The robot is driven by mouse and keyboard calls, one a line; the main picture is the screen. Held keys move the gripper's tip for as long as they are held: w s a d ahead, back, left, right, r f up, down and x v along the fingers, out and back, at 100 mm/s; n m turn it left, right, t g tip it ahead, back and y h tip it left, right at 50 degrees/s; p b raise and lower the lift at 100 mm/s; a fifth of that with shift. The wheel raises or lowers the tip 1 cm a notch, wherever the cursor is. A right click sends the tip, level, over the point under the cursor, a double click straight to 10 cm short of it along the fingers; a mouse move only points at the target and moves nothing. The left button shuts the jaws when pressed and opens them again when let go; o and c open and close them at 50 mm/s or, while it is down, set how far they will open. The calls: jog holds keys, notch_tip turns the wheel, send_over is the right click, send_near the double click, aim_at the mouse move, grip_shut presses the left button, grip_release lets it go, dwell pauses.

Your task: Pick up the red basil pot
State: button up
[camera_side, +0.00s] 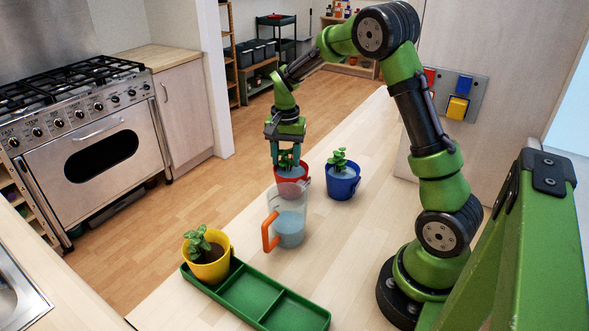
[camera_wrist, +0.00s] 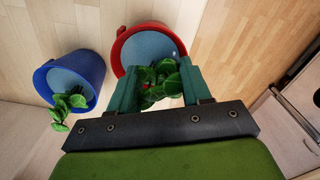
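The red basil pot (camera_side: 293,174) stands upright on the counter, behind the clear jug, which hides part of it. My gripper (camera_side: 287,160) is above it, pointing down, with its fingers at the plant. In the wrist view, the red pot (camera_wrist: 124,45) has a bluish-grey inside, and green basil leaves (camera_wrist: 166,77) show between the fingers of my gripper (camera_wrist: 158,66). The fingers are apart, one on each side of the leaves. I cannot tell whether they touch the pot.
A blue basil pot (camera_side: 342,182) stands close on the right. The clear jug (camera_side: 291,212) with an orange handle is just in front. A yellow pot (camera_side: 208,263) stands in the left compartment of the green tray (camera_side: 290,314); its other compartments are empty.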

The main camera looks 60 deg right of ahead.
grip_shut()
jog(key=shift+r, duration=0.1)
